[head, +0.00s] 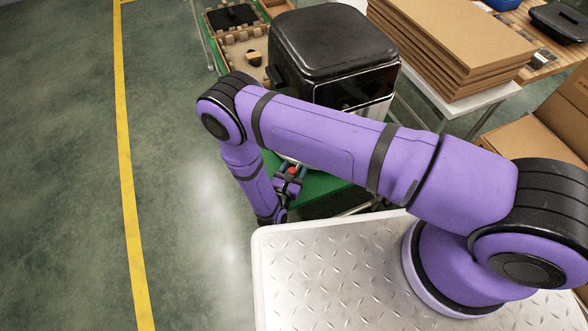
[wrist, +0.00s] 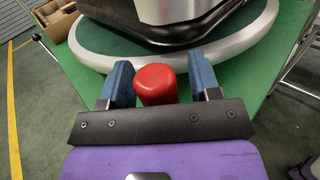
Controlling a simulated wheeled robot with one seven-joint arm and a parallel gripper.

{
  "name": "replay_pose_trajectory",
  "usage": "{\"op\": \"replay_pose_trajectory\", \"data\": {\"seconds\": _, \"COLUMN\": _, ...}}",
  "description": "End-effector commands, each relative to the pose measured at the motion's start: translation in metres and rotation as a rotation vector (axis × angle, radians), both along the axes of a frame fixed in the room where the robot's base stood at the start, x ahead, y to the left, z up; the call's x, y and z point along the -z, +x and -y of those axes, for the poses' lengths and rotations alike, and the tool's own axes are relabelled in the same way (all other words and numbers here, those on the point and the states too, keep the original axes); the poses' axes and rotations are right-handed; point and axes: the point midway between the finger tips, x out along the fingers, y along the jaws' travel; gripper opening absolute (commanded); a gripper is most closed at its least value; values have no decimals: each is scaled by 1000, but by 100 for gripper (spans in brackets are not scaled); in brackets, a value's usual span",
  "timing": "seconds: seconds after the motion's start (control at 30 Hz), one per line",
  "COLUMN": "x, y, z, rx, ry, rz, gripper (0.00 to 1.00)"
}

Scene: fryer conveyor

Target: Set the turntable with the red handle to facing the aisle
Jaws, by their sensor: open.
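The red handle (wrist: 155,85) of the turntable shows in the wrist view between my two blue fingers. My gripper (wrist: 160,68) is open around it, with a gap on each side. The handle also shows as a small red spot in the head view (head: 292,170), under my forearm. The turntable (wrist: 93,55) is a round plate with a pale grey rim on a green top. A black fryer (head: 335,45) with a glossy front stands on it. My arm hides most of the turntable in the head view.
A yellow floor line (head: 126,170) runs along the open floor at left. A tray of parts (head: 240,48) lies behind the fryer. Stacked cardboard (head: 450,45) stands on a table at right. A metal table leg (wrist: 294,50) is at right in the wrist view.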

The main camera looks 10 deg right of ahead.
Motion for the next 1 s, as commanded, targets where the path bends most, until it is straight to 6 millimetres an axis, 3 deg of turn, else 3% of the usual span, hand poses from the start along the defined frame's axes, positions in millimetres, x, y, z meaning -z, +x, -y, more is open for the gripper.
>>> {"op": "replay_pose_trajectory", "data": {"seconds": 0.23, "x": 0, "y": 0, "z": 0, "rx": 0, "ry": 0, "rz": 0, "gripper": 55}}
{"op": "replay_pose_trajectory", "data": {"seconds": 0.47, "x": 0, "y": 0, "z": 0, "rx": 0, "ry": 0, "rz": 0, "gripper": 2}}
{"op": "replay_pose_trajectory", "data": {"seconds": 0.77, "x": 0, "y": 2, "z": -3, "rx": 10, "ry": 1, "rz": 0, "gripper": 0}}
{"op": "replay_pose_trajectory", "data": {"seconds": 1.0, "x": 0, "y": 10, "z": -17, "rx": 66, "ry": 5, "rz": 2, "gripper": 0}}
